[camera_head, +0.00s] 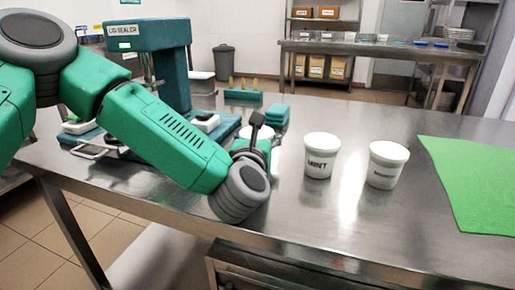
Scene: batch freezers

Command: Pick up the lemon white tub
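Three white tubs with lids stand upright on the steel table (440,245). The middle tub (321,160) reads "MINT". The right tub (387,168) has a dark label too small to read. The left tub (263,145) is mostly hidden behind my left arm and gripper, and its label does not show. I cannot tell which tub is lemon. My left gripper (257,122) is at the left tub, with one dark finger part showing above its lid. Whether it touches or grips the tub is hidden. My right gripper is out of view.
A green lid sealer (152,36) stands at the left of the table. Teal stacked blocks (277,115) sit behind the left tub. A green mat (475,180) lies at the right. The table is clear in front of the middle and right tubs.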

